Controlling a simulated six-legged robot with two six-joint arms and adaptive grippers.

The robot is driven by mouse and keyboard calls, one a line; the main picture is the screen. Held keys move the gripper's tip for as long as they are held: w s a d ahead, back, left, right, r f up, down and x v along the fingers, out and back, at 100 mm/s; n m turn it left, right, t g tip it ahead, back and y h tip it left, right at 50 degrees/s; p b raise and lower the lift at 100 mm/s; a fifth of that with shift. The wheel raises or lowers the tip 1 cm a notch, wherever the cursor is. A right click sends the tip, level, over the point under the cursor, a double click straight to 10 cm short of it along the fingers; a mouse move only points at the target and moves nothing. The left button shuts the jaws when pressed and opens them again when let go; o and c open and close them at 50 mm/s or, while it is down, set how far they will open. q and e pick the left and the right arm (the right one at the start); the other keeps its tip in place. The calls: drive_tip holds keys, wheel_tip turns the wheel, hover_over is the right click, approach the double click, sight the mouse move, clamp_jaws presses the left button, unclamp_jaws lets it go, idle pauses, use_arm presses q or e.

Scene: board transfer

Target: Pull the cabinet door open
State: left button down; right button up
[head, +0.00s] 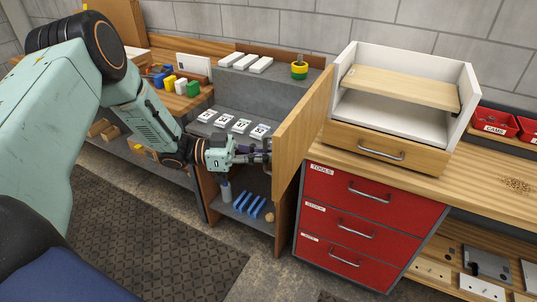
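The wooden cabinet door (303,130) stands swung out from the grey-and-wood cabinet (257,95), and the cabinet's inside shows to its left. My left arm comes in from the left across the cabinet front. My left gripper (262,152) is at the left side of the door, close to its near edge. Its fingers are small and dark here, so I cannot tell whether they are open or shut, or whether they touch the door. My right gripper is not in view.
Right of the door stand a red drawer unit (350,225) and a white open box (400,90) on the bench. A dark mat (150,230) covers the floor at left.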

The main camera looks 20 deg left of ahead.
use_arm(q)
drive_tip(key=shift+s+f, duration=0.15)
drive_tip(key=shift+d, duration=0.1)
drive_tip(key=c, duration=1.9)
unclamp_jaws()
drive_tip(key=shift+d, duration=0.1)
drive_tip(key=shift+o, duration=0.8)
drive_tip(key=shift+s+r, duration=0.1)
drive_tip(key=shift+r, duration=0.1)
drive_tip(key=shift+a, duration=0.25)
drive_tip(key=v, duration=1.1)
drive_tip(key=shift+a, duration=0.35)
